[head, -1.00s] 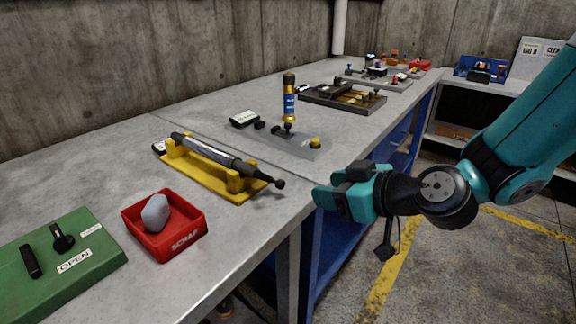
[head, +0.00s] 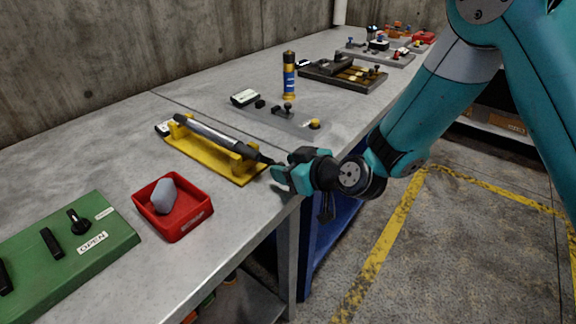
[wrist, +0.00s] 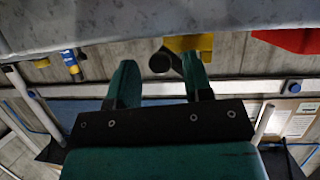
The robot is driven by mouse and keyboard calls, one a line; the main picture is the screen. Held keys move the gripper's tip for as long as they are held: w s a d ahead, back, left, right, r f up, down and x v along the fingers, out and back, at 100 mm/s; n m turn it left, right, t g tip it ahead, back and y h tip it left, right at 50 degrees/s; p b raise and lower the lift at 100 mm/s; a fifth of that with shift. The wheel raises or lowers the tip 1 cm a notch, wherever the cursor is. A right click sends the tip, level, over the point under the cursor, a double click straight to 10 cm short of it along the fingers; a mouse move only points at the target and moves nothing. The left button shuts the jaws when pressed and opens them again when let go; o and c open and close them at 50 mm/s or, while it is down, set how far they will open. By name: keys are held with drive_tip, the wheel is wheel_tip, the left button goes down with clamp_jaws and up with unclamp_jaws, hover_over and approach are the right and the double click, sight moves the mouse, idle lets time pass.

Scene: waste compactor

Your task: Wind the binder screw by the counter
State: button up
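The binder screw (head: 215,137) is a grey rod lying in a yellow cradle (head: 203,158) near the bench's front edge. Its dark end points at my gripper (head: 277,172), which is just off that end at the bench edge. In the wrist view the screw's dark round end (wrist: 160,62) shows between the two teal fingers of my gripper (wrist: 157,72). The fingers stand apart, with a gap on both sides of it; I see no grip. A small dark box with a pale face, perhaps the counter (head: 163,128), sits at the cradle's far left end; its reading is illegible.
A red tray (head: 182,229) with a grey lump (head: 164,196) and a green panel (head: 60,260) marked OPEN stand at front left. Behind the cradle are a grey plate (head: 290,121) and a blue-and-gold cylinder (head: 289,78). Open floor lies right of the bench.

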clamp_jaws()
drive_tip(key=shift+f+m+b, duration=0.3)
drive_tip(key=shift+f+b, duration=0.05)
drive_tip(key=shift+b, duration=0.45)
drive_tip(key=shift+s+a+f+m+g+b, duration=0.1)
drive_tip(key=shift+m+g+b, duration=0.3)
drive_tip(key=shift+s+m+y, duration=0.1)
drive_tip(key=shift+m+y, duration=0.2)
drive_tip(key=shift+y, duration=0.1)
drive_tip(key=shift+o, duration=0.6)
unclamp_jaws()
